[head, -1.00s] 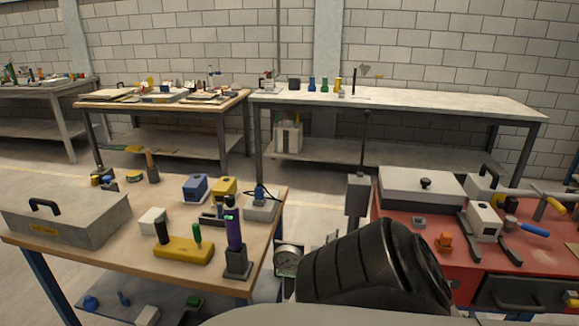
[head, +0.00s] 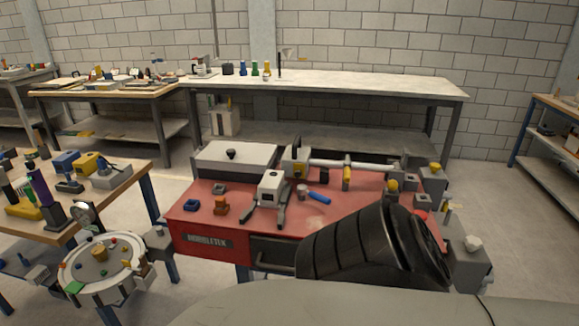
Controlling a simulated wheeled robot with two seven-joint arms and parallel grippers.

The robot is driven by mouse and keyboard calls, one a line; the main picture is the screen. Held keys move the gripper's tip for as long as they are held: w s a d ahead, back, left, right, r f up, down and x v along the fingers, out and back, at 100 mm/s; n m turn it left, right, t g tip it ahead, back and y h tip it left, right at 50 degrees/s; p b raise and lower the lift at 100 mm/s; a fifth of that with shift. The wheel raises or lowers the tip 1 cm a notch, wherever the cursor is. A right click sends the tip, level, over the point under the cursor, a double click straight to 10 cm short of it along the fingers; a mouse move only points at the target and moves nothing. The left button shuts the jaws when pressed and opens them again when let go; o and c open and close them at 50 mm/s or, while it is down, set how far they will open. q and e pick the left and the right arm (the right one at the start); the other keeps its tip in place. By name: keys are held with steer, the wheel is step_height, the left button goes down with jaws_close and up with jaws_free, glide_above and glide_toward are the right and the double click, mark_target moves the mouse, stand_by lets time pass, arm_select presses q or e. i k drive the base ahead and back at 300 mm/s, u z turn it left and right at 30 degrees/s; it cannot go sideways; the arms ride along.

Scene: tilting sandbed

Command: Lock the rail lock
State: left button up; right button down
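A pale rail (head: 368,165) runs along the back right of the red bench (head: 310,208). A yellow upright piece (head: 346,175) sits on the rail; it may be the rail lock, but I cannot tell its locked or unlocked state. A grey block (head: 296,158) with a dark top piece stands at the rail's left end. Yellow-topped grey blocks (head: 434,178) stand near its right end. Neither of my grippers is in view. A dark arm link of mine covers the bench's front right.
A white-lidded box (head: 235,160), a white device (head: 271,192) and a blue-handled tool (head: 319,198) lie on the red bench. A round tray (head: 98,290) with small coloured pieces stands at the lower left. A wooden table (head: 110,195) is at left; floor behind the bench looks clear.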

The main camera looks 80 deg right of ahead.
mark_target(302, 189)
steer(key=k, duration=0.4)
steer(key=z, duration=1.85)
